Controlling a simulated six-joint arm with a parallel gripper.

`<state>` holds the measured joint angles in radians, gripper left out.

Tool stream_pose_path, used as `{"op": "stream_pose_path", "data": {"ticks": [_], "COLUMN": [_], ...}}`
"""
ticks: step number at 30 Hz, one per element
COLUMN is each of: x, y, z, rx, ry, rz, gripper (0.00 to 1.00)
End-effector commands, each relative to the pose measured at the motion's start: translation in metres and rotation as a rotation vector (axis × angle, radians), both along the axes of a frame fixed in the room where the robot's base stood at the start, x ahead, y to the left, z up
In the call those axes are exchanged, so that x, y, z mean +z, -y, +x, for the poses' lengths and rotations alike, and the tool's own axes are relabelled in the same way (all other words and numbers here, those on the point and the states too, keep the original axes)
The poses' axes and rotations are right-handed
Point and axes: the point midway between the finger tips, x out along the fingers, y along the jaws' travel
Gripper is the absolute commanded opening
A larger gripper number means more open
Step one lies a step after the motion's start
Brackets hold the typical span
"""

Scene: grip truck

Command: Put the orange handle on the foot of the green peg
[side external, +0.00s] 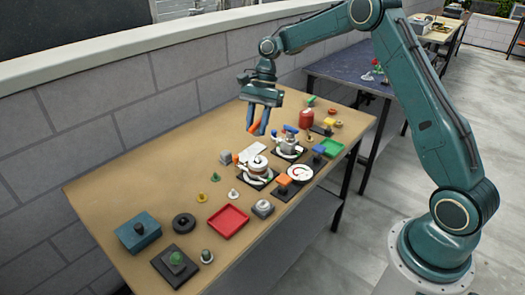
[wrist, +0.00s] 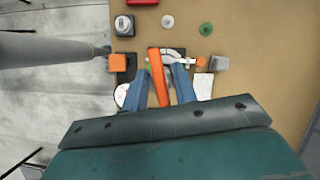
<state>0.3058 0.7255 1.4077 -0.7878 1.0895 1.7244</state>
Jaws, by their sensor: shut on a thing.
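My gripper (side external: 257,129) has two blue fingers and is above the far part of the table, shut on the orange handle (side external: 254,126). In the wrist view the long orange handle (wrist: 158,77) lies between the fingers (wrist: 160,90), slightly tilted. A small green peg (side external: 215,177) with a wide round foot stands on the table, left of and lower than my gripper in the side view. The green peg (wrist: 205,29) also shows near the top of the wrist view, apart from my gripper. Its foot looks bare.
A green knob (side external: 177,259) on a black plate is at the near end. A block wall runs behind.

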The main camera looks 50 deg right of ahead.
Motion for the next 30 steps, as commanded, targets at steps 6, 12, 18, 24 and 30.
{"op": "stream_pose_path", "data": {"ticks": [6, 12, 18, 24, 30], "x": [-0.010, -0.031, -0.055, -0.072, -0.078], "y": [-0.013, -0.039, -0.068, -0.087, -0.094], "z": [0.013, 0.038, 0.067, 0.087, 0.094], "rx": [-0.089, -0.280, -0.510, -0.681, -0.749], "ry": [-0.004, -0.009, -0.009, -0.003, 0.001], "rz": [-0.004, -0.009, -0.010, -0.005, -0.001], "gripper": [0.04, 0.04, 0.04, 0.04, 0.04]}}
